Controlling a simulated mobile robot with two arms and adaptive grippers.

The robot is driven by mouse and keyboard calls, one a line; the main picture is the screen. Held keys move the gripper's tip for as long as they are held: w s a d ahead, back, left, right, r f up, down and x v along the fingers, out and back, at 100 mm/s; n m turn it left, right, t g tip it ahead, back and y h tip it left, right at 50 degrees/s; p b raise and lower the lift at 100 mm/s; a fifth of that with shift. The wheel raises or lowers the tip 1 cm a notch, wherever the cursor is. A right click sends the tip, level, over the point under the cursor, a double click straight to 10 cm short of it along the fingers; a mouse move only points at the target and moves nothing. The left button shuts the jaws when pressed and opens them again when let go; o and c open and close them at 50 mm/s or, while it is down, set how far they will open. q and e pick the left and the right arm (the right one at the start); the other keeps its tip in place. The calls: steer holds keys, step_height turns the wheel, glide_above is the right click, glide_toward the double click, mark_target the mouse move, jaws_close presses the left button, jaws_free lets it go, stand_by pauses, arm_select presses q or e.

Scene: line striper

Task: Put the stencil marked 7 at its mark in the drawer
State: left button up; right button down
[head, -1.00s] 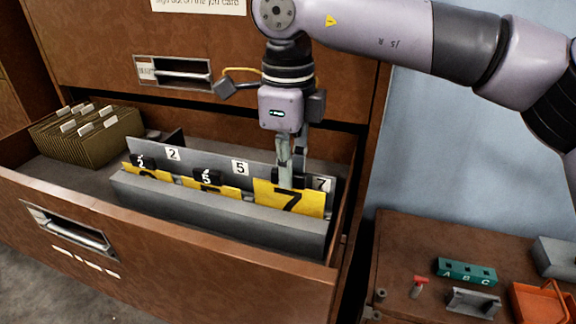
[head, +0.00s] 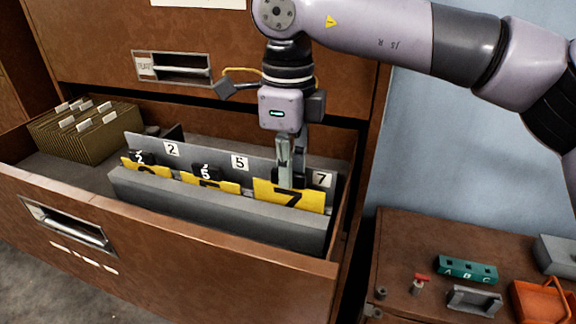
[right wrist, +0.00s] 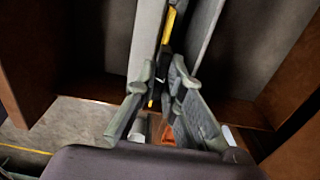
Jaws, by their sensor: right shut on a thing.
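The yellow stencil marked 7 (head: 290,197) stands upright at the right end of the grey rack (head: 215,206) in the open drawer (head: 180,247). Its lower edge is hidden behind the rack's front wall. My right gripper (head: 291,176) points down from above and is shut on the stencil's black top grip. The white 7 label (head: 322,179) shows on the rack's back plate, just right of the gripper. In the right wrist view, the stencil (right wrist: 169,25) is a thin yellow edge between grey walls, below the fingers (right wrist: 168,88). My left gripper is out of view.
Stencils 2 (head: 146,167) and 5 (head: 210,183) stand left in the same rack, near labels 2 and 5. Tabbed folders (head: 85,132) fill the drawer's back left. A side table (head: 420,235) at right holds a teal block (head: 467,270) and an orange tray (head: 540,302).

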steer(key=shift+f+b, duration=0.65)
steer(key=shift+f, duration=0.3)
steer(key=c, duration=1.6)
jaws_free()
steer(key=shift+s+r, duration=0.1)
steer(key=shift+o, duration=0.2)
steer(key=shift+o, duration=1)
steer(key=shift+r+p, duration=2.55)
steer(key=shift+r, duration=0.95)
